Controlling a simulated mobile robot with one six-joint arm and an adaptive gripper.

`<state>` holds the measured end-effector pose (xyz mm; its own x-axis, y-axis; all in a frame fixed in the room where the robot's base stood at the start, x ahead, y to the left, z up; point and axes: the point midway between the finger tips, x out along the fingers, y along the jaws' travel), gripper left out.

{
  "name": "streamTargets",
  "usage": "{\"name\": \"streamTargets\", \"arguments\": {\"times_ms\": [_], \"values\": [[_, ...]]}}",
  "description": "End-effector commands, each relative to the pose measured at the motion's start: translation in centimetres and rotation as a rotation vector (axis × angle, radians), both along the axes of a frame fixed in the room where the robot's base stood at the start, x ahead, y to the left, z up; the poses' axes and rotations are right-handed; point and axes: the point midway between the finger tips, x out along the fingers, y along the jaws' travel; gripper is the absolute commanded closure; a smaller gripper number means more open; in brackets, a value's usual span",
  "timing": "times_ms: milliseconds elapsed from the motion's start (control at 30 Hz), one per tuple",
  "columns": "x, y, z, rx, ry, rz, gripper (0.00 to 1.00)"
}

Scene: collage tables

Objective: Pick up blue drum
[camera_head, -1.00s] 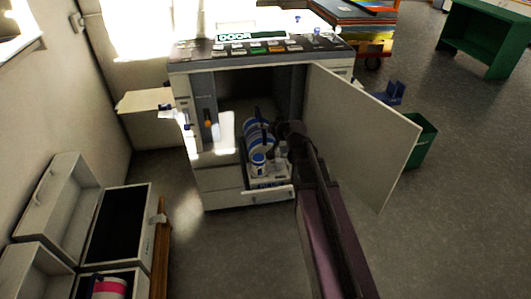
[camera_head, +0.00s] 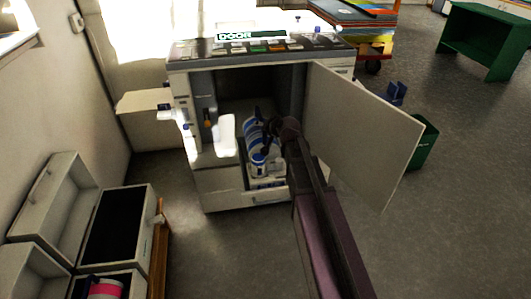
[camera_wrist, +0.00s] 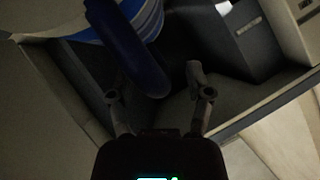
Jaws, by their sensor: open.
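The blue drum (camera_head: 257,158), blue and white banded, sits in a pulled-out tray in the lower part of the open machine (camera_head: 222,178). In the wrist view the drum (camera_wrist: 145,18) fills the top, and a dark blue curved handle (camera_wrist: 132,52) hangs down from it. My gripper (camera_wrist: 155,85) is open, with the handle's lower end showing between its fingers; I cannot tell whether they touch. In the head view my gripper (camera_head: 266,122) is over the drum and partly hides it.
The machine's open door (camera_head: 362,135) stands close to the right of my arm. Light bins (camera_head: 118,228) stand at lower left, one holding a pink-banded drum (camera_head: 105,289). A green bin (camera_head: 423,143) is beyond the door.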

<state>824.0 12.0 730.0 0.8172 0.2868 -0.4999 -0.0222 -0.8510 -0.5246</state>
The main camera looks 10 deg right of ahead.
Motion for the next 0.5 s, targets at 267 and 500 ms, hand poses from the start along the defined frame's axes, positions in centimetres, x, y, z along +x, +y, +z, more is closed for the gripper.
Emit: {"name": "streamTargets", "arguments": {"times_ms": [267,500], "values": [[-0.05,0.01,0.05,0.0,0.0,0.0,0.35],[-0.05,0.02,0.04,0.0,0.0,0.0,0.55]]}}
